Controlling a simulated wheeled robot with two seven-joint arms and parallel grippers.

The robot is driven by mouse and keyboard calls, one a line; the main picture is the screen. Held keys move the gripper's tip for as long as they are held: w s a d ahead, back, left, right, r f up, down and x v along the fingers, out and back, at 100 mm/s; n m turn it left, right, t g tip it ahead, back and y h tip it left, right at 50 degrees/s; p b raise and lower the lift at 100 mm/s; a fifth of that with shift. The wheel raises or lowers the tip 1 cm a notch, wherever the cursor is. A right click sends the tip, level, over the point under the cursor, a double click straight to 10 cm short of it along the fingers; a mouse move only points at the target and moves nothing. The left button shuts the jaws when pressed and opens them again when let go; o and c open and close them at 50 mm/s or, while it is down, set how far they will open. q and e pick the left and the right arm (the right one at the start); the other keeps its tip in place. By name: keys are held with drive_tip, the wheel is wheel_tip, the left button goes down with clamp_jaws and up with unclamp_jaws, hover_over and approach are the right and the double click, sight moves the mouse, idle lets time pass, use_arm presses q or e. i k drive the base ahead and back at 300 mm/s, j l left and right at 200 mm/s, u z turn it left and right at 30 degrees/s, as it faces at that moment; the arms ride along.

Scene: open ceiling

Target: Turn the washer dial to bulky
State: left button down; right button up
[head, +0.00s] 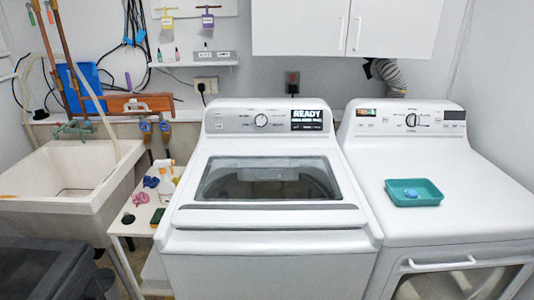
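The white top-load washer (265,245) stands in the middle of the head view with its glass lid closed. Its round dial (261,120) is on the back control panel, left of a dark display (309,120) that reads "READY". The dial's setting marks are too small to read, so I cannot tell where it points. Neither of my grippers is in the head view.
A white dryer (450,170) stands at the right, with a teal tray (414,192) on top. A utility sink (70,180) and a small shelf (143,215) with a spray bottle (166,180) stand left. White cabinets (345,28) hang above. The washer top is clear.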

sight(261, 119)
drive_tip(key=j+z, duration=0.25)
drive_tip(key=j, duration=0.35)
drive_tip(key=j+z, duration=0.25)
drive_tip(key=j, duration=0.4)
drive_tip(key=i+l, duration=0.9)
drive_tip(key=l, duration=0.15)
